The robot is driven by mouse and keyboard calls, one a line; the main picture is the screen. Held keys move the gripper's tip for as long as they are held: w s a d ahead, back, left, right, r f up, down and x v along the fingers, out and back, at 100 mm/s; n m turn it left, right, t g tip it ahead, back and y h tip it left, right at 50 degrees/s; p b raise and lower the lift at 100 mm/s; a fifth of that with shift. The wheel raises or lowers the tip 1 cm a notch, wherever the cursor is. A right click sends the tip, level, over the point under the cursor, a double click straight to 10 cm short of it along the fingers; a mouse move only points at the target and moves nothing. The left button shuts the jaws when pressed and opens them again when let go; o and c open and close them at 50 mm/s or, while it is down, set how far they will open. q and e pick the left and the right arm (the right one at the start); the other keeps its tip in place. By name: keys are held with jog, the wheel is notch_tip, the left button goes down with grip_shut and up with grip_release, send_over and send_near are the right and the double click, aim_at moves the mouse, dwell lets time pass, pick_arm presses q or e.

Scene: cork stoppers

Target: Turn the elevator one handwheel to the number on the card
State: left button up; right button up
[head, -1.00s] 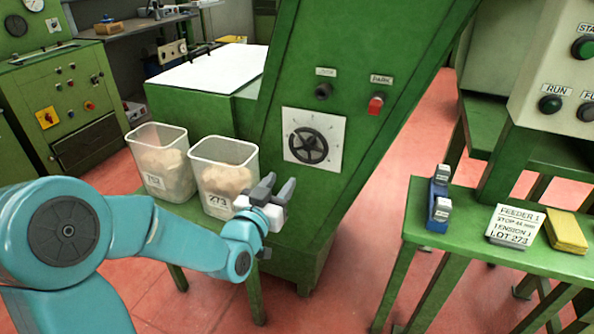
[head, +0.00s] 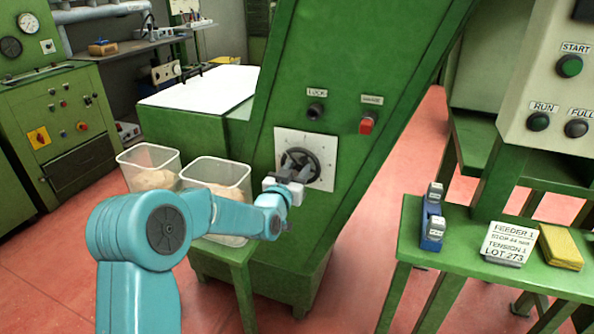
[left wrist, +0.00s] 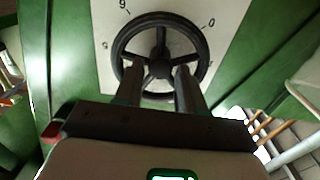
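The black handwheel (head: 301,163) sits on a white dial plate (head: 322,145) on the sloping green elevator housing. In the left wrist view the handwheel (left wrist: 160,58) shows its rim, hub and spokes, with a few dial numbers around it, one looking like a 9. My left gripper (head: 289,172) is at the lower part of the wheel. In the left wrist view its two fingers (left wrist: 159,72) are apart, overlapping the lower rim and pointing at the hub; contact is unclear. The card (head: 508,243) on the right bench reads FEEDER 1, STOP 44 mm, TENSION 1, LOT 273. My right gripper is out of view.
A black LOCK knob (head: 315,111) and a red knob (head: 366,124) sit above the wheel. Two clear bins (head: 217,170) stand left, partly behind my arm. The green bench (head: 470,266) carries a blue device (head: 432,218) and a yellow pad (head: 561,247).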

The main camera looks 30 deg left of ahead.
pick_arm(q)
jog(key=shift+w, duration=0.25)
grip_shut()
jog(key=shift+f+n+b, duration=0.2)
jog(key=shift+n+b, duration=0.3)
jog(key=shift+b, duration=0.4)
jog(key=n+b, duration=0.5)
jog(key=b, duration=0.2)
jog(key=shift+a+f, duration=0.1)
jog(key=shift+n+b, duration=1.2)
jog(key=shift+n, duration=0.2)
jog(key=shift+r, duration=0.2)
